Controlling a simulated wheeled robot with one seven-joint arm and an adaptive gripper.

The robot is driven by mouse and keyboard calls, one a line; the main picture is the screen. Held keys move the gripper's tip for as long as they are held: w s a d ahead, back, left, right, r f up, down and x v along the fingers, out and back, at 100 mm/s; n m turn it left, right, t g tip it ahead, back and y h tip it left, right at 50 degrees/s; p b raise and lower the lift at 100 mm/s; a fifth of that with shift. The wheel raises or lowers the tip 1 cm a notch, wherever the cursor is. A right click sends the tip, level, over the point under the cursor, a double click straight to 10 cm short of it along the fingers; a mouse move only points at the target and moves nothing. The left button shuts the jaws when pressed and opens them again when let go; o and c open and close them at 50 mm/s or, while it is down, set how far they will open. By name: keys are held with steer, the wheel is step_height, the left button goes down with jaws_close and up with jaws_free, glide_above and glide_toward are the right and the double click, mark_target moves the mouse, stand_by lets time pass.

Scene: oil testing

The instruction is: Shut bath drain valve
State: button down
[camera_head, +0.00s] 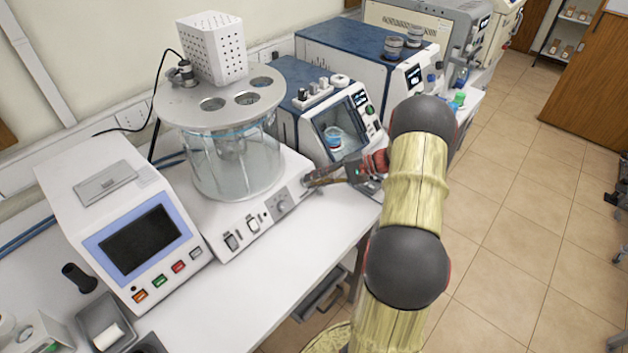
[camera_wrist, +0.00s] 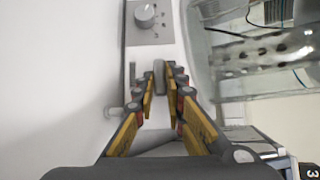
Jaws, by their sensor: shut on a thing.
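The glass bath (camera_head: 235,165) stands on a white base with a control knob (camera_head: 281,206) on its front panel. My gripper (camera_head: 308,181) reaches in from the right to the right end of that base. In the wrist view my gripper (camera_wrist: 160,77) has its yellow-lined fingers on both sides of a small grey upright handle (camera_wrist: 159,70), apparently the drain valve, and is shut on it. The knob (camera_wrist: 145,14) shows beyond the fingertips. In the head view the handle cannot be made out behind the gripper.
A white instrument with a dark screen (camera_head: 140,238) stands left of the bath. A blue-topped unit with a window (camera_head: 340,128) stands behind my gripper. The bench front (camera_head: 325,215) is clear below the gripper. Tiled floor lies to the right.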

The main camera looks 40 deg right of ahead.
steer(key=c, duration=1.8)
jaws_free()
steer(key=shift+c, duration=0.2)
steer(key=v, duration=1.2)
